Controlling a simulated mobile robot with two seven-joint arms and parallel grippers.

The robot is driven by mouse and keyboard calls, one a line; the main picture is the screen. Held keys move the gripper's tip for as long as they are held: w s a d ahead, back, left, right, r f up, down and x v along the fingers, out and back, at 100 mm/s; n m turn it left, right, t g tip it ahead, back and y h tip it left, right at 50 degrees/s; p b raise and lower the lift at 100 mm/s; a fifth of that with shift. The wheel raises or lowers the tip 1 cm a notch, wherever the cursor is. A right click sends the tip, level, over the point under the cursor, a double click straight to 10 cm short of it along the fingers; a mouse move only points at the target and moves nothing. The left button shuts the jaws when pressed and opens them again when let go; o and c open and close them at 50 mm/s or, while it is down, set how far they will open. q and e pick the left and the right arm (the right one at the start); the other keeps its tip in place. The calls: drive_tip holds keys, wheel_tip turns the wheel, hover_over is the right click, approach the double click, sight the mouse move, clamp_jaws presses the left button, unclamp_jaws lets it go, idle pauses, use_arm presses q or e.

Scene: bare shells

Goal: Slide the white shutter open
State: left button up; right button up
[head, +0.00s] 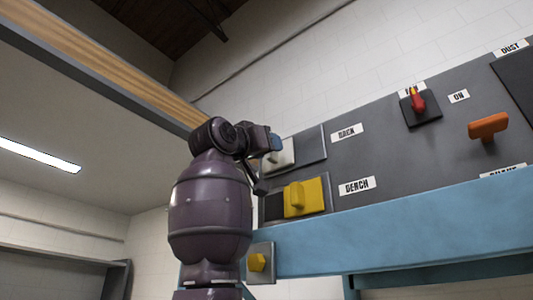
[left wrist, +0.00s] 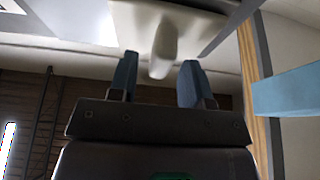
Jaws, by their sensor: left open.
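The white shutter (head: 287,156) sits in the left part of a dark grey plate on the wall panel, partly hidden behind my left gripper (head: 275,142). In the left wrist view the shutter's pale plate (left wrist: 136,22) carries a rounded white knob (left wrist: 164,48). The two blue fingers of my left gripper (left wrist: 158,78) are open, one on each side of the knob, with a gap visible on both sides. Whether the knob's end lies fully between the fingertips in depth, I cannot tell. My right gripper is not in view.
A yellow shutter (head: 314,194) sits just below, over the BENCH label's left. A yellow knob (head: 257,262) is lower down. A red lever (head: 418,101) and an orange handle (head: 488,127) are farther right. A blue beam (head: 420,232) runs below the panel.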

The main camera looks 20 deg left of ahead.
use_arm(q)
drive_tip(key=shift+d, duration=0.1)
drive_tip(key=shift+c, duration=0.4)
clamp_jaws()
drive_tip(key=d, duration=0.2)
drive_tip(key=s+d+b, duration=0.1)
drive_tip(key=d, duration=0.1)
drive_tip(key=s+d, duration=0.1)
drive_tip(key=d, duration=0.1)
drive_tip(key=shift+a, duration=0.1)
